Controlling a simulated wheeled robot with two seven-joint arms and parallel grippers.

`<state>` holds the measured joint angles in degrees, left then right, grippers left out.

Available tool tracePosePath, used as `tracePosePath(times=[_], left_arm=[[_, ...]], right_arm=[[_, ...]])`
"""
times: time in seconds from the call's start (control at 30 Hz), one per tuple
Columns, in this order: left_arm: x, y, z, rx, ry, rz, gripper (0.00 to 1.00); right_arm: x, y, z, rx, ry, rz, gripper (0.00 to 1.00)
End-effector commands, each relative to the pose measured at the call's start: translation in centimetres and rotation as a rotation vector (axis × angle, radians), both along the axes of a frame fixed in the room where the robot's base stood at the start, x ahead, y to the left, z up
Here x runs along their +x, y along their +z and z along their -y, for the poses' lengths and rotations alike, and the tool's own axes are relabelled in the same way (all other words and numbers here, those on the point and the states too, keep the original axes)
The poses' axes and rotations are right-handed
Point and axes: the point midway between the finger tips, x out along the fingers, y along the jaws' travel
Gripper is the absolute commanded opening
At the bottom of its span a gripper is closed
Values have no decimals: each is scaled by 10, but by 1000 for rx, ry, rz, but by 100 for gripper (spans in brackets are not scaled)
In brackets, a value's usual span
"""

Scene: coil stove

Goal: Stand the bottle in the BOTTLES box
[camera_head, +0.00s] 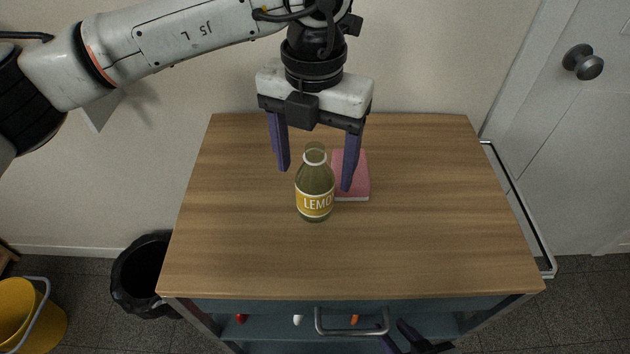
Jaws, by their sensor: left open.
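A green-brown bottle (315,183) with a yellow label reading "LEMO" stands upright on the wooden top of a cabinet (420,230). My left gripper (315,180) points down from above and is open. In the picture its two purple fingers lie either side of the bottle's neck and shoulder, with gaps on both sides. I cannot tell whether the fingers are level with the bottle or behind it. Part of my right gripper (400,338) shows at the bottom edge, near the drawer handle; its jaws are unclear. No box marked BOTTLES is in view.
A pink book-like block (358,180) lies just right of the bottle, partly behind the right finger. The cabinet has a metal handle (352,330) in front, with small items below the top. A black bin (140,275) and yellow bucket (30,315) stand left. Much of the top is clear.

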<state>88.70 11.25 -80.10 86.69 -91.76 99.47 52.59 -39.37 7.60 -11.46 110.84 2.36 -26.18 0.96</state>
Motion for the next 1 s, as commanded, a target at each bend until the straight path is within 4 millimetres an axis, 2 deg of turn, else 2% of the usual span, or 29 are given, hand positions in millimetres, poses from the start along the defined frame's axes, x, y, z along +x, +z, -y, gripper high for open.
tracePosePath(times=[0.43,0.73,1.0], left_arm=[[-2,-56,1,-2,-1,-3,70],[-1,-62,1,-3,-1,0,70],[-1,-62,1,-3,-1,0,24]], right_arm=[[-4,4,5,-3,-10,-9,31],[-1,5,5,-2,-10,-5,31],[0,6,5,-2,-10,-1,31]])
